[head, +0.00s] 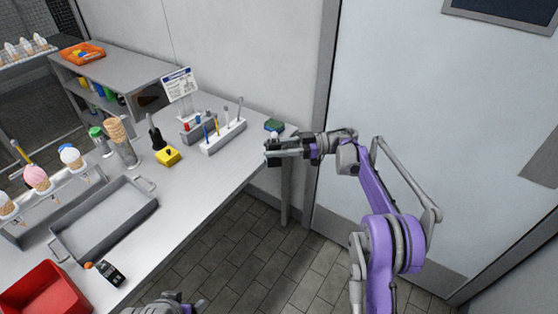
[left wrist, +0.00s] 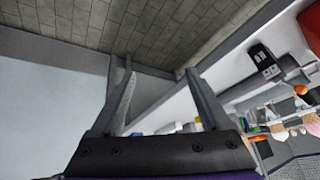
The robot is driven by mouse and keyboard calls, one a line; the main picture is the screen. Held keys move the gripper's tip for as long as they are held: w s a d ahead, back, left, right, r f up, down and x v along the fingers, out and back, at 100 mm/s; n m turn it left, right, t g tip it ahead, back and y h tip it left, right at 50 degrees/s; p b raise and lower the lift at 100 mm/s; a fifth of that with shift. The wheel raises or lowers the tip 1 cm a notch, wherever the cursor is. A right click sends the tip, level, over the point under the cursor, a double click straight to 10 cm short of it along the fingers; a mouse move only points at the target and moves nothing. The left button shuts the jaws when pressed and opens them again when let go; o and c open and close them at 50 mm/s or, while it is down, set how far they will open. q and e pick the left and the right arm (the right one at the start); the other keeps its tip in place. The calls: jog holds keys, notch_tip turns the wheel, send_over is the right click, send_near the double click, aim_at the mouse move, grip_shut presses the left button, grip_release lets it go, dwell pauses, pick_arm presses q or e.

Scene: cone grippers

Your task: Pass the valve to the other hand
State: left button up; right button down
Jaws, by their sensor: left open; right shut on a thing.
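My right gripper (head: 282,150) is at the far right corner of the table, beyond its edge. It is shut on a small dark thing, which I take to be the valve (head: 272,146). The fingers hide much of it, and its shape is hard to make out. My left gripper (head: 182,304) shows only in part at the bottom edge of the head view. In the left wrist view its two fingers (left wrist: 160,78) stand wide apart with nothing between them. The valve cannot be made out in the left wrist view.
A green item (head: 274,125) lies at the corner. The floor space between my arms is clear.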

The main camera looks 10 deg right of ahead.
pick_arm(q)
jog(key=w+r+m+t+y, duration=0.2)
jog(key=w+r+m+y, duration=0.1)
jog(key=w+m, duration=0.5)
jog(key=m+t+h, duration=0.3)
jog(key=m+t, duration=0.7)
jog(key=m, duration=1.7)
send_near(275, 146)
jog(key=w, duration=1.1)
jog(key=shift+w+a+f, duration=0.1)
jog(key=shift+w+f, duration=0.1)
jog(key=shift+w, duration=0.15)
grip_shut()
pick_arm(e)
jog(key=shift+c, duration=1.6)
grip_release()
